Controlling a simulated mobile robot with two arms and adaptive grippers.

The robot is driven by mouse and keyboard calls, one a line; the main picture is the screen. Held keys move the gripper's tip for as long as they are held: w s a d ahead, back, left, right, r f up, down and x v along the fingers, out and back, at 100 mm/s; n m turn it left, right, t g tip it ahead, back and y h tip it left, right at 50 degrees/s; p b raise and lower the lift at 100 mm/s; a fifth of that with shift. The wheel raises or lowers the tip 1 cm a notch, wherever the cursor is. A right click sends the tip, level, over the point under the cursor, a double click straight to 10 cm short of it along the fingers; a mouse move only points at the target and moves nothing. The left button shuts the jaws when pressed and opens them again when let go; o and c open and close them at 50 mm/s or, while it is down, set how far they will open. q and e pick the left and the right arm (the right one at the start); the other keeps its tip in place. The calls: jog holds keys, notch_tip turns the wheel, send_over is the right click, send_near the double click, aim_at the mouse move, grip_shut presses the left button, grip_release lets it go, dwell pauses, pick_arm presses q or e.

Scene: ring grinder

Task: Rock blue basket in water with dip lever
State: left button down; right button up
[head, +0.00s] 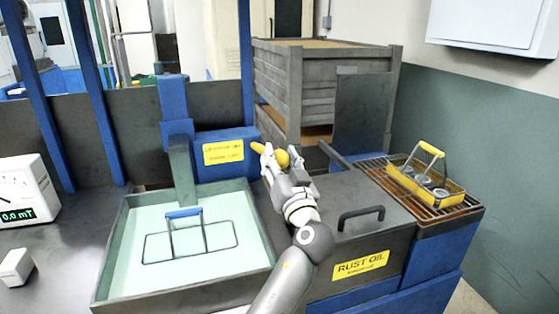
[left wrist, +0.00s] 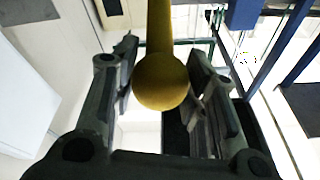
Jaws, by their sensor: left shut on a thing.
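The dip lever's yellow knob (head: 283,158) shows in the head view behind the rust oil tank. My left gripper (head: 276,166) is at the knob and shut on it. In the left wrist view the round yellow knob (left wrist: 161,82) and its shaft sit between the two fingers of my left gripper (left wrist: 163,85). The blue-handled wire basket (head: 183,212) is in the tank of pale green water (head: 112,245) at left; its frame shows at the surface and its lower part is hard to see. My right gripper is not in view.
The rust oil tank (head: 395,226) has a closed lid with a black handle (head: 361,215). A yellow basket (head: 427,185) holding metal rings stands on the brown grate (head: 450,212) at right. A grey crate (head: 290,95) stands behind. A white meter (head: 22,195) is at far left.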

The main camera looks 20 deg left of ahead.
pick_arm(q)
jog(key=c, duration=0.8)
grip_release()
jog(key=shift+r, duration=0.1)
notch_tip(320, 180, up, 10)
jog(key=shift+f, duration=0.1)
